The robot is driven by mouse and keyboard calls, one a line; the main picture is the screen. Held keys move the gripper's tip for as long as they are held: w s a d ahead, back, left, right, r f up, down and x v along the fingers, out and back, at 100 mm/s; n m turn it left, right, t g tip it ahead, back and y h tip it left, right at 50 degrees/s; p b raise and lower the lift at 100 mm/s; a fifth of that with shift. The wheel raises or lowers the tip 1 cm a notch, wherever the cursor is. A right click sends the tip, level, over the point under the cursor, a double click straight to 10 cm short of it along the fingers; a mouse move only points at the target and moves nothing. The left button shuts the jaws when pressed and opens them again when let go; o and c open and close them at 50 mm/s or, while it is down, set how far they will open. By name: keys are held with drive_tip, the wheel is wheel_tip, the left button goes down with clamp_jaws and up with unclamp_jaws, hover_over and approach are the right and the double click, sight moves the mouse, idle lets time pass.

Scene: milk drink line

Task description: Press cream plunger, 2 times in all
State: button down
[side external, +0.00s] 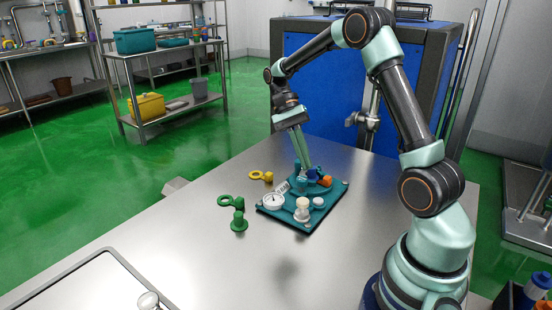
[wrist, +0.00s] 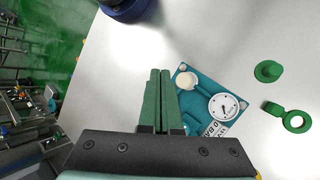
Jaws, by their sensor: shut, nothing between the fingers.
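The cream plunger (side external: 302,203) stands upright with a cream cap near the front edge of the teal panel (side external: 283,218). Its round cream top also shows in the wrist view (wrist: 186,80), just right of the fingertips. My gripper (side external: 306,165) points down over the back part of the panel, behind the plunger and apart from it. Its two green fingers (wrist: 160,72) lie together in the wrist view, with nothing between them. The fingers hide part of the panel there.
On the panel are a white dial gauge (side external: 272,202), a white knob (side external: 318,202), an orange block (side external: 325,181) and blue and teal parts. Green pieces (side external: 239,220) and a yellow piece (side external: 261,175) lie left of it. The front table is mostly clear.

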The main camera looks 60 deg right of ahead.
sight(305, 201)
drive_tip(key=shift+f, duration=3.9)
drive_tip(key=shift+f, duration=0.2)
drive_tip(key=shift+f, duration=0.2)
drive_tip(key=shift+f, duration=1.05)
idle(0.4)
drive_tip(key=shift+r, duration=1.5)
drive_tip(key=shift+r, duration=2.5)
